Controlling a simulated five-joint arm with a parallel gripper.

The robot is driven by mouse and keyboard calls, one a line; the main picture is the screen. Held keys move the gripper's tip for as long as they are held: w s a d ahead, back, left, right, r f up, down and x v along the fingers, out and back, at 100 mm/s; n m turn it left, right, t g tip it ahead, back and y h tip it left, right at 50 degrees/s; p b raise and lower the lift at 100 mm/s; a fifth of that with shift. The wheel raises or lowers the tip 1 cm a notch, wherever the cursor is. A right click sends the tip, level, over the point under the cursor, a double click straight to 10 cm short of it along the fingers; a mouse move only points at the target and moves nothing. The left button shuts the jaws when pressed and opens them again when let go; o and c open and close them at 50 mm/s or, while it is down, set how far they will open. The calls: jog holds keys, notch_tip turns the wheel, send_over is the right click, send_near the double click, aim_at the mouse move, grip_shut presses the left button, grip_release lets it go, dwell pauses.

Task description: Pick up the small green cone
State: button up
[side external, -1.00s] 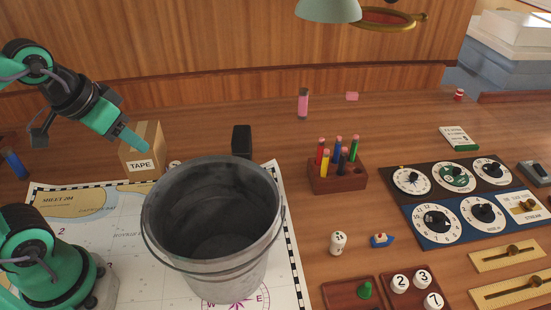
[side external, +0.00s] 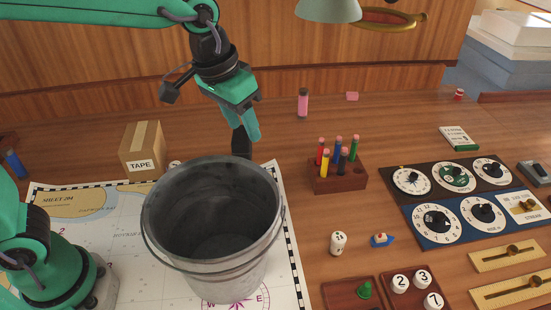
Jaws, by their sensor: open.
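The small green cone (side external: 364,290) stands in a shallow reddish-brown wooden tray (side external: 340,294) at the bottom, right of centre. My gripper (side external: 247,137) is in the upper middle, behind the bucket, with its green fingers pointing down. It is open and holds nothing that I can see. It is well to the left of the cone and farther back.
A grey metal bucket (side external: 213,260) stands on the chart, between my base and the cone. A pen block (side external: 338,176) and dial panels (side external: 437,222) stand farther back.

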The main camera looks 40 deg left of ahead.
jog(key=w+d+f+g, duration=0.1)
jog(key=w+d+f, duration=0.2)
jog(key=d, duration=0.6)
jog(key=m+g+y, duration=0.1)
jog(key=m+g, duration=0.1)
send_over(368, 284)
jog(key=f, duration=1.3)
jog(key=shift+w+a+f, duration=0.15)
jog(key=shift+a+f, duration=0.15)
jog(key=shift+a, duration=0.05)
jog(key=shift+s+d+f+m, duration=0.2)
jog(key=shift+d+f+m, duration=0.1)
jog(key=shift+f, duration=0.1)
jog(key=shift+f, duration=1.2)
jog(key=shift+f, duration=0.1)
jog(key=shift+f, duration=2.45)
jog(key=shift+c, duration=0.3)
